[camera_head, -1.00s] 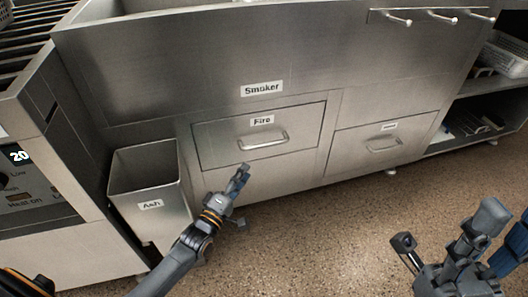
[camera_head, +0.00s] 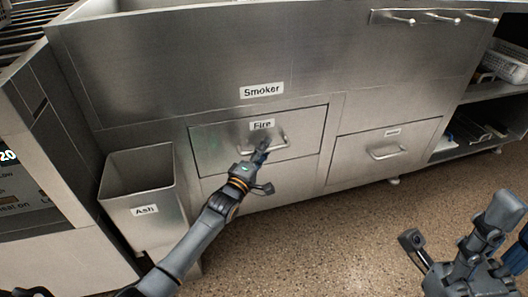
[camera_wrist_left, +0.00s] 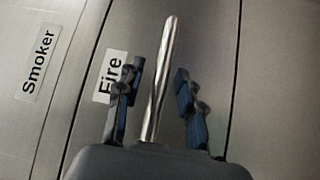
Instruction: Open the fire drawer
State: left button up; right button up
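The fire drawer (camera_head: 221,144) is a steel drawer front with a "Fire" label, closed in the smoker cabinet. Its bar handle (camera_head: 279,141) is partly hidden by my left gripper (camera_head: 262,150) in the head view. In the left wrist view, the handle (camera_wrist_left: 161,75) runs between the two fingers of my left gripper (camera_wrist_left: 158,95). The fingers are open, with a gap on each side of the handle. My right gripper (camera_head: 455,245) is at the lower right, over the floor, away from the drawer; its finger state is unclear.
An open steel ash bin (camera_head: 147,208) stands left of the drawer, beside my left arm. Another closed drawer (camera_head: 360,150) with a handle is to the right. A shelf with trays (camera_head: 500,68) is at the far right. The speckled floor (camera_head: 320,240) in front is clear.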

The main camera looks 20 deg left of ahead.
pick_arm(q)
grip_shut()
jog(key=shift+s+d, duration=0.1)
jog(key=shift+s, duration=0.05)
